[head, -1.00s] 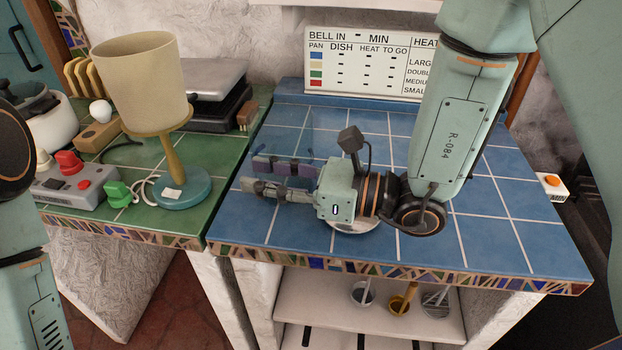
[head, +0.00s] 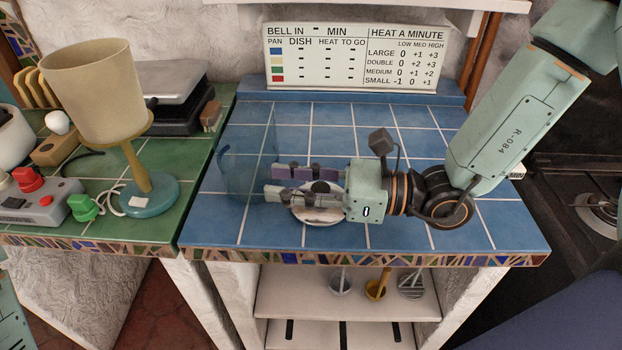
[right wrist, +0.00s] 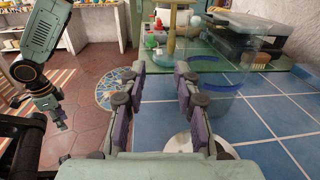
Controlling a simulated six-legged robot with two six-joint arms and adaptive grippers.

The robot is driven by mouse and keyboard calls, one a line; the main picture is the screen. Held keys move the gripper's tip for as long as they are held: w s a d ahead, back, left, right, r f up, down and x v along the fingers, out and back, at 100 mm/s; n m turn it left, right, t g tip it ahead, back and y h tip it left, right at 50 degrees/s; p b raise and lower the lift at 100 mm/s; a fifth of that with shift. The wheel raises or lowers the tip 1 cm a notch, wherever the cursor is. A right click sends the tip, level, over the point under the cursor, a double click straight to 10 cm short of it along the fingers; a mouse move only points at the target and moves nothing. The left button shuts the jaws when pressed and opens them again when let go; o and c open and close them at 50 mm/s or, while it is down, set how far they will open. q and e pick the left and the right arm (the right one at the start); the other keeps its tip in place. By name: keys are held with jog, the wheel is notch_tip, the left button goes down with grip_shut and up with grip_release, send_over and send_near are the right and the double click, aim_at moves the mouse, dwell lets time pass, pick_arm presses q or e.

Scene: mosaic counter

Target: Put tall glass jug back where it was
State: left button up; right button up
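The tall glass jug (head: 240,150), clear with a bluish tint, stands upright on the blue tiled counter (head: 330,135), near its left edge. It also shows in the right wrist view (right wrist: 213,98), just right of my fingers, with blue bands. My right gripper (head: 272,182) points left, its tips beside the jug's right side. In the right wrist view my right gripper's fingers (right wrist: 161,70) are spread with nothing between them. Whether one finger touches the jug I cannot tell. My left gripper (right wrist: 60,122) hangs at the left of the right wrist view, too small to read.
A white round dish (head: 318,213) lies under my right gripper. A lamp (head: 97,92) with a blue base and a grey control box (head: 35,205) stand on the green counter (head: 130,230) at left. The blue counter's right half is clear apart from my arm.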

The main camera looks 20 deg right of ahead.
jog(key=p+v, duration=0.1)
jog(key=v, duration=0.2)
dwell(0.4)
dwell(0.4)
